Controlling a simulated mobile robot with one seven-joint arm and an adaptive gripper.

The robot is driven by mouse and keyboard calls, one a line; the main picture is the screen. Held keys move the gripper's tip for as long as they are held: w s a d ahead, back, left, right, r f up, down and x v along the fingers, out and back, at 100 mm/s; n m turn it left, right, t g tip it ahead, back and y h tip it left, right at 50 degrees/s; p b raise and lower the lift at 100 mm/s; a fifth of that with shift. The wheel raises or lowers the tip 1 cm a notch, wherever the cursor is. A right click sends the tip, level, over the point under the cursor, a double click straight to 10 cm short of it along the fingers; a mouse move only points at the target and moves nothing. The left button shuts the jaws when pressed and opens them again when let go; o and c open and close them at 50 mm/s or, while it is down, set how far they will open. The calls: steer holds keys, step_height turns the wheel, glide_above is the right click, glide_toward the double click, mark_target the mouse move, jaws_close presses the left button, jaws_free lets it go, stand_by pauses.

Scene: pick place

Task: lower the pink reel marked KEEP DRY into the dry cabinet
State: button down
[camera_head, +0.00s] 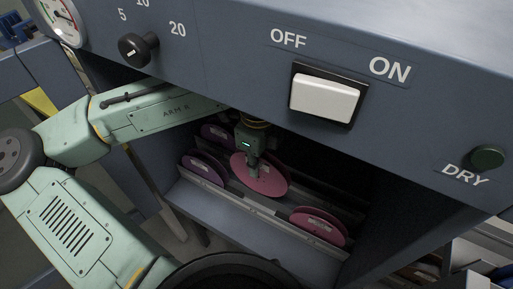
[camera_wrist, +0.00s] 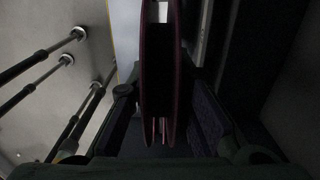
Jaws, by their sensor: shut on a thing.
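My gripper (camera_head: 253,170) is shut on a pink reel (camera_head: 271,183) inside the opening of the dry cabinet (camera_head: 225,208). The reel has a pale label whose words are too small to read, and my fingers cover part of its face. It stands upright above the racks, between the purple reels at the left and another pink reel (camera_head: 318,226) at the right. I cannot tell whether its lower edge touches the rack. In the wrist view the held reel (camera_wrist: 155,60) shows edge-on between my two dark fingers (camera_wrist: 160,125).
A purple reel (camera_head: 203,168) stands in the front rack, and another purple reel (camera_head: 217,134) stands behind it. The cabinet's front panel, with its ON/OFF switch (camera_head: 325,98), dial (camera_head: 137,47) and DRY button (camera_head: 487,157), overhangs the opening. A rail (camera_head: 255,214) runs along the rack's front.

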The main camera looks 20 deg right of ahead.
mark_target(255, 184)
steer(key=shift+s+f+b, duration=0.2)
steer(key=shift+f+b, duration=0.45)
steer(key=shift+b, duration=0.05)
steer(key=shift+a+f+b, duration=0.1)
steer(key=shift+f+b, duration=0.8)
steer(key=shift+b, duration=0.1)
steer(key=shift+w+r, duration=0.1)
steer(key=shift+r, duration=0.1)
steer(key=shift+w+p, duration=0.15)
steer(key=shift+p, duration=0.2)
steer(key=shift+w+a+f, duration=0.1)
steer(key=shift+a+f, duration=0.05)
steer(key=shift+f+b, duration=1.05)
steer(key=shift+f, duration=0.75)
steer(key=shift+f, duration=0.15)
steer(key=shift+f+b, duration=0.9)
steer(key=shift+f, duration=0.25)
